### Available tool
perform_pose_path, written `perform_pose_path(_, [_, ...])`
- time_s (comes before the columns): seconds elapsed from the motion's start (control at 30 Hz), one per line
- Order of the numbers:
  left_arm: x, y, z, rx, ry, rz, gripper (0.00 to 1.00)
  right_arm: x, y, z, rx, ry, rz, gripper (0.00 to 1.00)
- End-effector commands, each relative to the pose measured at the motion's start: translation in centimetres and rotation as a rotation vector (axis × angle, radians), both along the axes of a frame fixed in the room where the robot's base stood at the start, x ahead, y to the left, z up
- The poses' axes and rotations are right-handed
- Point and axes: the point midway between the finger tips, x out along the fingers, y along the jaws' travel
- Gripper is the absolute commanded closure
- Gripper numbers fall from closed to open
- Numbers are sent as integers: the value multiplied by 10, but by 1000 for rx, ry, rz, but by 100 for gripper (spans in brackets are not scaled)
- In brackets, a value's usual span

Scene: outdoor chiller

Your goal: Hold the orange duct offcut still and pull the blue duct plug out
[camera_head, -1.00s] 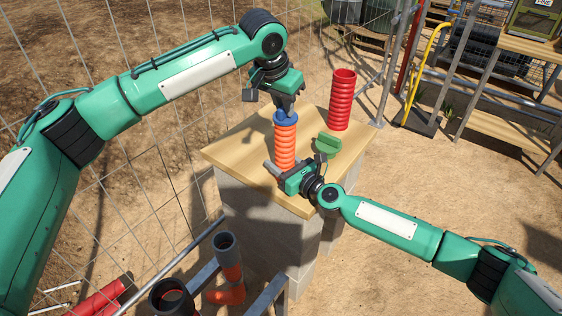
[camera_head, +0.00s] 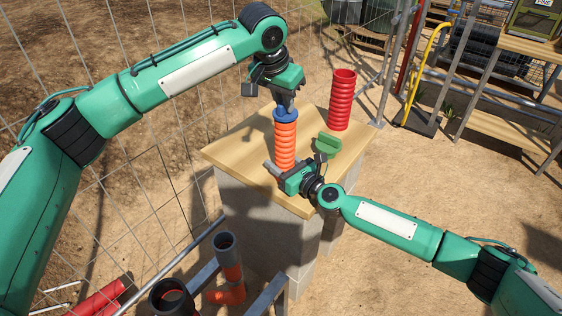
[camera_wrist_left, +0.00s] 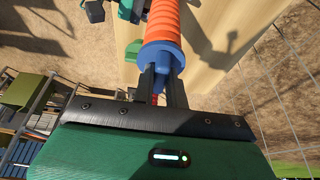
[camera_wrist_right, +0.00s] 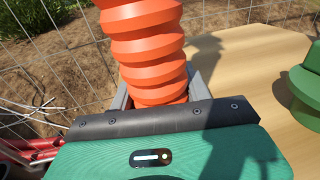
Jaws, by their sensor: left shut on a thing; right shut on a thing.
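The orange ribbed duct offcut (camera_head: 285,146) stands upright on the wooden tabletop (camera_head: 236,148). It also shows in the left wrist view (camera_wrist_left: 173,22) and the right wrist view (camera_wrist_right: 148,45). The blue duct plug (camera_head: 286,115) is at its top end, its flange (camera_wrist_left: 162,55) close against the duct; how deep it sits inside is hidden. My left gripper (camera_head: 285,105) points down from above and is shut on the plug's narrow grip. My right gripper (camera_head: 276,170) is low at the duct's side, shut around its lower part, with the fingers partly hidden behind the duct in its wrist view.
A red ribbed duct (camera_head: 342,100) stands at the table's back right. A green piece (camera_head: 327,145) lies right of the orange duct, near my right gripper. A wire fence (camera_head: 140,150) runs along the left. Pipes (camera_head: 228,262) stand in front of the block base.

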Motion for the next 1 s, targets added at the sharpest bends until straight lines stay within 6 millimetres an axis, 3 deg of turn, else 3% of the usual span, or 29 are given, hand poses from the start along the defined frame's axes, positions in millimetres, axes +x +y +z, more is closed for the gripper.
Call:
perform_pose_path(0.27, [0, 0, 6, -1, -1, 0, 100, 0, 0, 0, -1, 1, 0, 100])
perform_pose_path(1.0, [0, 0, 56, 0, -1, -1, 100, 0, 0, 0, -1, 1, 0, 100])
